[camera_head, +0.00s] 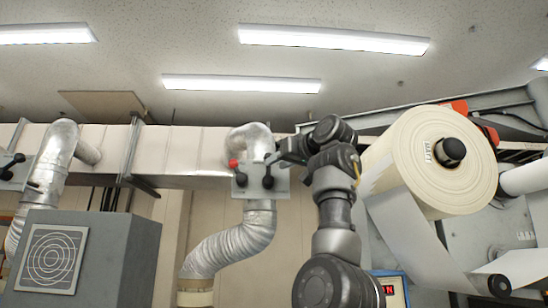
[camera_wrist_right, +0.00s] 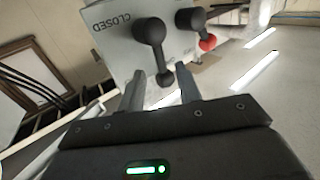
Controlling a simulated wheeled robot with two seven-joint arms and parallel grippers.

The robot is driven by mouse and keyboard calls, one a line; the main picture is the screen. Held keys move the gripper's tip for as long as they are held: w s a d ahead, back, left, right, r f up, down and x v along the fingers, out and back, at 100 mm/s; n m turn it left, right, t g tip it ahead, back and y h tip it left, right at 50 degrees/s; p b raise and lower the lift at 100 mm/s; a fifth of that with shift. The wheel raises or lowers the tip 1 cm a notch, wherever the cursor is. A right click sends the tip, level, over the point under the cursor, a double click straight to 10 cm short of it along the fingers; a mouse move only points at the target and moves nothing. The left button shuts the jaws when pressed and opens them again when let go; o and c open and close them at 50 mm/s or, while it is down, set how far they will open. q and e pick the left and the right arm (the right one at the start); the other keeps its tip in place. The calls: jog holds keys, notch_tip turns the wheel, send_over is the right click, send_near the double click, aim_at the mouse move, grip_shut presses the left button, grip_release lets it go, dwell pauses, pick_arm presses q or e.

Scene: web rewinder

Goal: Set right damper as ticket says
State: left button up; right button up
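The right damper is a grey plate (camera_head: 254,184) on the silver duct, with a black lever (camera_head: 268,172) and a second handle with a red knob (camera_head: 233,163). In the right wrist view the plate (camera_wrist_right: 118,14) reads CLOSED at its left edge. The black lever (camera_wrist_right: 155,50) there ends in a round knob near my fingers. The red knob (camera_wrist_right: 207,42) is to its right. My right gripper (camera_wrist_right: 161,85) is open, its fingers either side of the lever's end knob; contact is unclear. In the head view my right gripper (camera_head: 282,159) is beside the plate. No ticket is legible.
Another damper plate (camera_head: 12,171) sits on the left duct. A grey cabinet (camera_head: 125,255) stands at lower left. A large web roll (camera_head: 412,165) marked MATT is right of my right arm. A blue-framed panel (camera_head: 393,285) with red lettering shows low behind my arm.

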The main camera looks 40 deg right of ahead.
aim_at(268, 170)
jog(key=w+p, duration=0.1)
jog(key=w, duration=0.2)
jog(key=shift+d, duration=0.1)
jog(key=shift+s, duration=0.1)
grip_shut()
